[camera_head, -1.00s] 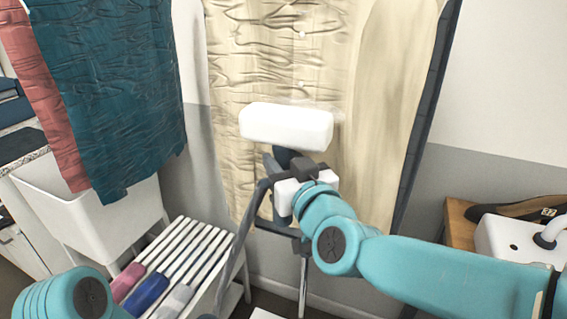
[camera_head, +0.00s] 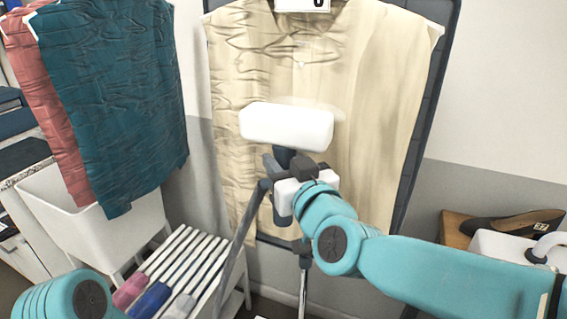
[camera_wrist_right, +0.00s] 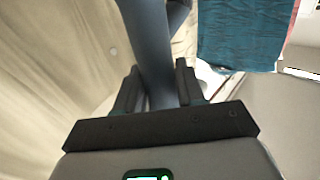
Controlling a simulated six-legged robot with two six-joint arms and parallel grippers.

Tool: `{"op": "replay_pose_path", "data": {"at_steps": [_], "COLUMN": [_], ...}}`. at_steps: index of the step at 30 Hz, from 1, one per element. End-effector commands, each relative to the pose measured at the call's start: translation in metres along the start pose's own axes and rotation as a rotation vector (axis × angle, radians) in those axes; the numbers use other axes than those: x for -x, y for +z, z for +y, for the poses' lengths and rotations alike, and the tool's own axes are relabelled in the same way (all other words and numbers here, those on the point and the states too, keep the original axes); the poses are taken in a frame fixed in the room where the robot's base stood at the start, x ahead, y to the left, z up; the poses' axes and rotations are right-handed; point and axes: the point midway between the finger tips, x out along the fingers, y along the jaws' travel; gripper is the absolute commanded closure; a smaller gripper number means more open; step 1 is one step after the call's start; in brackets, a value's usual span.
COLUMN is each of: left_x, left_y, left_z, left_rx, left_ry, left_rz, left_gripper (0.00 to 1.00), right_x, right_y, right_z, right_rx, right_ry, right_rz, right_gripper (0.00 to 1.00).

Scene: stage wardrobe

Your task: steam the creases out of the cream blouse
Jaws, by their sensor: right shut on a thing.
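The cream blouse (camera_head: 385,110) hangs flat against a dark upright board (camera_head: 418,150). Its left side shows many creases; its right side looks smoother. My right gripper (camera_head: 292,170) is shut on the steamer's dark handle, which shows between the fingers in the right wrist view (camera_wrist_right: 152,60). The steamer's white head (camera_head: 286,126) is in front of the middle of the blouse, with faint vapour above it. I cannot tell if it touches the cloth. A grey hose (camera_head: 236,255) runs down from the handle. My left gripper is out of view; only part of that arm shows at lower left.
Creased teal (camera_head: 110,100) and red (camera_head: 45,95) garments hang at left above a white bin (camera_head: 130,225). A slatted rack (camera_head: 195,250) with rolled cloths stands below. At right, a wooden surface (camera_head: 455,228) holds a dark shoe (camera_head: 515,226) near a white appliance (camera_head: 500,246).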

Motion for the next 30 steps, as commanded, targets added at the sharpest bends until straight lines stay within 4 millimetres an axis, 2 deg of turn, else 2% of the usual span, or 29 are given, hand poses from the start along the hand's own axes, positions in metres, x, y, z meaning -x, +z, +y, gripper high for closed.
{"op": "replay_pose_path", "data": {"at_steps": [3,14,30], "left_x": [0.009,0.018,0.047], "left_y": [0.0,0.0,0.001], "left_z": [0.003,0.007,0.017], "left_rx": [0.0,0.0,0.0], "left_ry": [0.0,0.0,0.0], "left_rz": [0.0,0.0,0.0], "left_gripper": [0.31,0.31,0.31], "right_x": [0.0,0.0,0.0], "right_y": [-0.012,-0.023,-0.055], "right_z": [0.0,0.0,0.0], "right_rx": [0.0,-0.001,0.0], "right_ry": [0.001,0.001,0.001], "right_rz": [0.004,0.004,0.004], "right_gripper": [1.0,1.0,1.0]}}
